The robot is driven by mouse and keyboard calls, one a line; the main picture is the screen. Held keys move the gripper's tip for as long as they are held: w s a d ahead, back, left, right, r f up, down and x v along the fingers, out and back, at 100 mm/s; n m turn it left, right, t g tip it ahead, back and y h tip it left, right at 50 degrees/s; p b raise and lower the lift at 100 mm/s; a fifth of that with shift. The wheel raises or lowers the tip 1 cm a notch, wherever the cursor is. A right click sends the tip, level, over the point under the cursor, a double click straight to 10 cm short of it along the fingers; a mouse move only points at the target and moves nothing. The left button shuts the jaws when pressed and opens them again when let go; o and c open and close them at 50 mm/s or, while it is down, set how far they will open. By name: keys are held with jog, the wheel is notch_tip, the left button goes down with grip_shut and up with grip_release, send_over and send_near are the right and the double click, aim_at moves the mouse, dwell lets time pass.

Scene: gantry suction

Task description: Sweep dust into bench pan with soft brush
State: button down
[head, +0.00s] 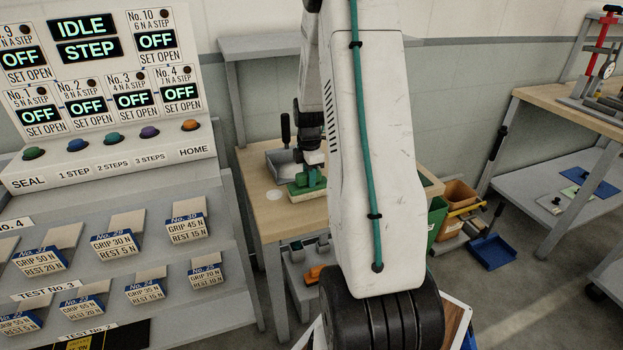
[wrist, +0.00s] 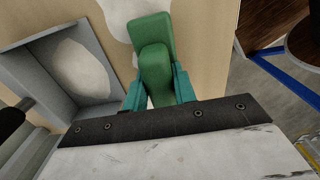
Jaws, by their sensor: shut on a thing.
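The green soft brush (wrist: 153,35) is between the teal fingers of my gripper (wrist: 160,88), which is shut on it. In the head view the brush (head: 306,188) is low over the wooden bench top, below my gripper (head: 311,170); I cannot tell if its bristles touch. The grey bench pan (wrist: 32,48) lies left of the brush, with a pale dust patch (wrist: 82,70) inside it. The pan (head: 285,162) also shows behind the brush in the head view. Another pale dust patch (wrist: 116,14) lies on the bench, partly hidden by the brush.
The bench top (head: 262,217) has a small pale spot (head: 276,195) left of the brush. A dark handle (head: 286,128) stands up at the pan. The control panel (head: 100,85) stands at left. Bins (head: 458,197) and a blue dustpan (head: 493,250) are on the floor at right.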

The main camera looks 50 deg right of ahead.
jog(key=shift+w+d+f, duration=0.15)
jog(key=shift+w+d, duration=0.2)
jog(key=shift+w, duration=0.3)
jog(key=shift+w+d+r, duration=0.15)
jog(key=shift+w+d, duration=0.3)
jog(key=shift+w, duration=0.3)
jog(key=shift+w+d+r, duration=0.1)
jog(key=shift+w+d, duration=0.3)
jog(key=shift+w, duration=0.35)
jog(key=shift+w+d+f, duration=0.15)
jog(key=shift+w+d, duration=0.1)
jog(key=shift+w, duration=0.2)
notch_tip(320, 180, up, 7)
jog(key=shift+s, duration=0.15)
